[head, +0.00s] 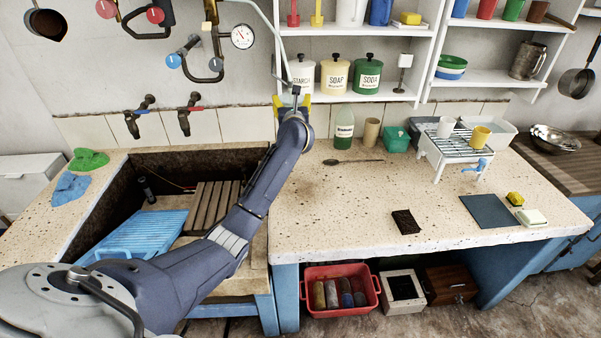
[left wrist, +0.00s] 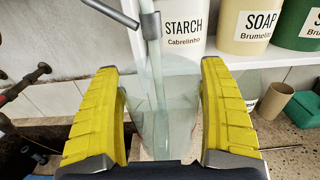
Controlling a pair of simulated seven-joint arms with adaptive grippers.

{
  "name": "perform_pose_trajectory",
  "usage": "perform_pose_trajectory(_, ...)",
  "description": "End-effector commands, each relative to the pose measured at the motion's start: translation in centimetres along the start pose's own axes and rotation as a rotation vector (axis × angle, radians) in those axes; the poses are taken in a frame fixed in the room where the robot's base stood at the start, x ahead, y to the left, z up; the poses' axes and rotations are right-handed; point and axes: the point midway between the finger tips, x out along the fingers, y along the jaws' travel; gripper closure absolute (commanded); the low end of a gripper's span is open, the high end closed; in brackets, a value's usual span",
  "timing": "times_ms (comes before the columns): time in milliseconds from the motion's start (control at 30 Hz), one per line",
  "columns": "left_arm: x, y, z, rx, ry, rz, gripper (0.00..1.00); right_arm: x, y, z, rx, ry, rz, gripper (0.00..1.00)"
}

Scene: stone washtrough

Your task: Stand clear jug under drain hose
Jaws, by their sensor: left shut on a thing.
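My left gripper (head: 293,104) is at the back of the stone counter, below the wall shelf, largely behind my own arm. In the left wrist view its yellow fingers (left wrist: 160,85) are shut on the clear jug (left wrist: 165,112), one finger on each side. The jug is see-through and its outline is faint. The pale drain hose (head: 279,40) arches down from the upper wall toward the gripper. In the left wrist view the hose (left wrist: 152,55) hangs from a grey clip, and its lower end overlaps the jug; I cannot tell whether it is inside. My right gripper is out of view.
Starch, soap and soda canisters (head: 335,76) stand on the shelf behind. A green bottle (head: 344,128) and a brown tube (head: 371,132) stand to the right. The sink (head: 120,172) with a blue washboard (head: 138,232) is left. The middle counter is mostly free around a dark block (head: 406,221).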

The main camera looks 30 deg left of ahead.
Motion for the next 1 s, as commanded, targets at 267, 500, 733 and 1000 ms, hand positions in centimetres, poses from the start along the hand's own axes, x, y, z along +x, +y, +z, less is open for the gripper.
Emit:
perform_pose_trajectory(267,-0.5,1.4,1.4,0.003,0.002,0.017,0.70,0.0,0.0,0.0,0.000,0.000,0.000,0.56)
perform_pose_trajectory(500,-0.6,1.5,-3.4,0.004,0.006,0.018,0.70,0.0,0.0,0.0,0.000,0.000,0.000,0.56)
perform_pose_trajectory(733,-0.5,1.5,-8.4,0.005,0.004,0.019,0.70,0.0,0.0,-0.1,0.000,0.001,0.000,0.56)
perform_pose_trajectory(1000,-0.6,1.5,-12.4,0.003,0.002,0.017,0.70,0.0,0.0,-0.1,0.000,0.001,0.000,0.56)
